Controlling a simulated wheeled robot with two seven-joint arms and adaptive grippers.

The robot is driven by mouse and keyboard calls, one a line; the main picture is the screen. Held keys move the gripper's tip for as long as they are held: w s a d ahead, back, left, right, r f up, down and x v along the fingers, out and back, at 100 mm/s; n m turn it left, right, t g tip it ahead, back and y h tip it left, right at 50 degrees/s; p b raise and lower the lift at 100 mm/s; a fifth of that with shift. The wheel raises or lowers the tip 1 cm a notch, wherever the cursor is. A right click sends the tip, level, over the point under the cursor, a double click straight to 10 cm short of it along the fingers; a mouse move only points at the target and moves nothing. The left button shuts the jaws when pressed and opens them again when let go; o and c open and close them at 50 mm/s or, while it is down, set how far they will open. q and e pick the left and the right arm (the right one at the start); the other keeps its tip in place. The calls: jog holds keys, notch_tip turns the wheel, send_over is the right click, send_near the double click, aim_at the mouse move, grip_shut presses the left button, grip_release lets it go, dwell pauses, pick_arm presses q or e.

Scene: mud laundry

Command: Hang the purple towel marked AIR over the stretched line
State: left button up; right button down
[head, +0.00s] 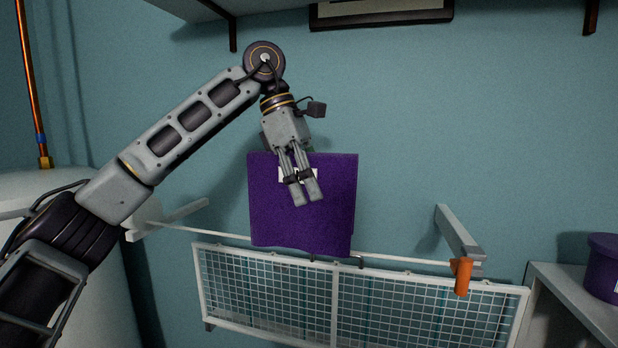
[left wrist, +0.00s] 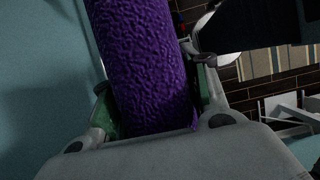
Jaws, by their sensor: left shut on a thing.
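A purple towel (head: 325,220) hangs spread out from my left gripper (head: 304,192) in the head view. A white label shows behind the fingers, but its marking is covered. My left gripper is shut on the towel, with the fingers pointing down in front of it. In the left wrist view the purple cloth (left wrist: 148,65) fills the space between the fingers. The stretched line (head: 405,259) runs across above the white mesh rack, from a bracket at left to an orange clip (head: 461,275) at right. The towel's lower edge overlaps the line in the picture; I cannot tell whether they touch.
A white mesh rack (head: 334,300) is below the line. A grey wall bracket (head: 457,236) stands at right. A purple round container (head: 604,265) sits on a pale cabinet (head: 575,300) at far right. A shelf and framed picture (head: 380,12) are above.

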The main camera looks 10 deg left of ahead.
aim_at(309, 210)
pick_arm(q)
jog(key=shift+f, duration=1.25)
jog(key=shift+f+b, duration=0.65)
jog(key=shift+f, duration=0.6)
jog(key=shift+f+b, duration=1.15)
jog(key=shift+f, duration=0.25)
notch_tip(309, 210, down, 9)
jog(key=b, duration=0.5)
jog(key=shift+r, duration=0.2)
jog(key=shift+b, duration=0.3)
jog(key=o, duration=1.2)
jog(key=shift+o, duration=0.6)
jog(key=shift+a+r, duration=0.1)
jog(key=shift+r, duration=0.1)
